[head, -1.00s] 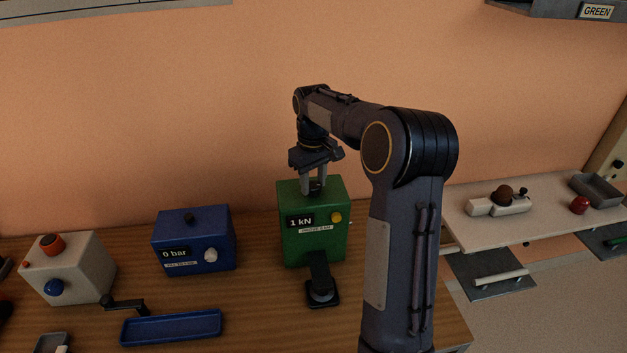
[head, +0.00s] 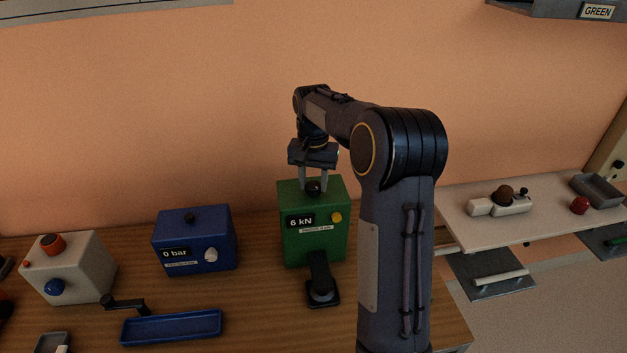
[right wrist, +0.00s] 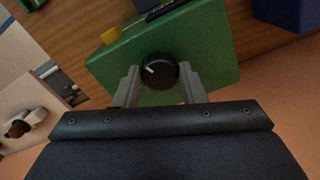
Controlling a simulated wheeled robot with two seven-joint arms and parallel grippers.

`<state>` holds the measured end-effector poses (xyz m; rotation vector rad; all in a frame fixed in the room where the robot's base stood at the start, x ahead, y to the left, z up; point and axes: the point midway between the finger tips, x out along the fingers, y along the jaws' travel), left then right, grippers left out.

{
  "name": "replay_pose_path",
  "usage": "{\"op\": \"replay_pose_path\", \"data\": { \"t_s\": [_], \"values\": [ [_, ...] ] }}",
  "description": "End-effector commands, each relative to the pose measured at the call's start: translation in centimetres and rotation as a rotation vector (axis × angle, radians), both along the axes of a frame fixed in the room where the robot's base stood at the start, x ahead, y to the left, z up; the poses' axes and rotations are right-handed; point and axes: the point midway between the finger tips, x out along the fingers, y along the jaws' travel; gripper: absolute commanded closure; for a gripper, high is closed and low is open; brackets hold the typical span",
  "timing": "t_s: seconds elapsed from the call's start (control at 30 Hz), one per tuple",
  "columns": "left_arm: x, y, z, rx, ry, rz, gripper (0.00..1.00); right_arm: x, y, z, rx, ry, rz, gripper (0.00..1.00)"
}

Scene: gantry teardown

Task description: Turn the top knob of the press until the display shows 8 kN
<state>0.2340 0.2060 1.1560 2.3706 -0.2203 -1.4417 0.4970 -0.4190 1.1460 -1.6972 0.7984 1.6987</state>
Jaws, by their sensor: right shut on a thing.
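The press is a green box (head: 298,251) on the wooden bench in the head view. Its display (head: 300,221) reads 6 kN. A yellow button (head: 336,217) sits right of the display. The black top knob (head: 313,187) is on the press's upper face. My right gripper (head: 313,185) points down at it, with its fingers on either side, shut on the knob. In the right wrist view the knob (right wrist: 158,71) shows a white pointer mark between the two fingers. My left gripper is not in view.
A blue box (head: 190,238) reading 0 bar stands left of the press. Further left is a white box (head: 80,268) with an orange and a blue knob. A blue tray (head: 172,327) lies in front. A black lever (head: 320,280) stands at the press's front. A pale side table (head: 540,215) is at right.

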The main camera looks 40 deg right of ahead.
Motion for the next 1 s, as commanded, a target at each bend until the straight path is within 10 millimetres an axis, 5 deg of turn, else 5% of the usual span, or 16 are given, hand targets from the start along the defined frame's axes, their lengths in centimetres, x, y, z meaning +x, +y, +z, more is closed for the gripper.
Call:
{"op": "replay_pose_path", "data": {
  "t_s": [0.87,0.9,1.0],
  "values": [
    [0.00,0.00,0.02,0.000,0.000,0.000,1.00,0.09,-0.06,0.13,-0.003,-0.005,-0.149,0.86],
    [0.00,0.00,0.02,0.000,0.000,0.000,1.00,0.09,-0.07,0.13,-0.002,-0.005,-0.149,0.58],
    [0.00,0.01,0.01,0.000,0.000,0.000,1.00,0.07,-0.04,0.11,-0.002,-0.004,-0.149,0.45]
  ]
}}
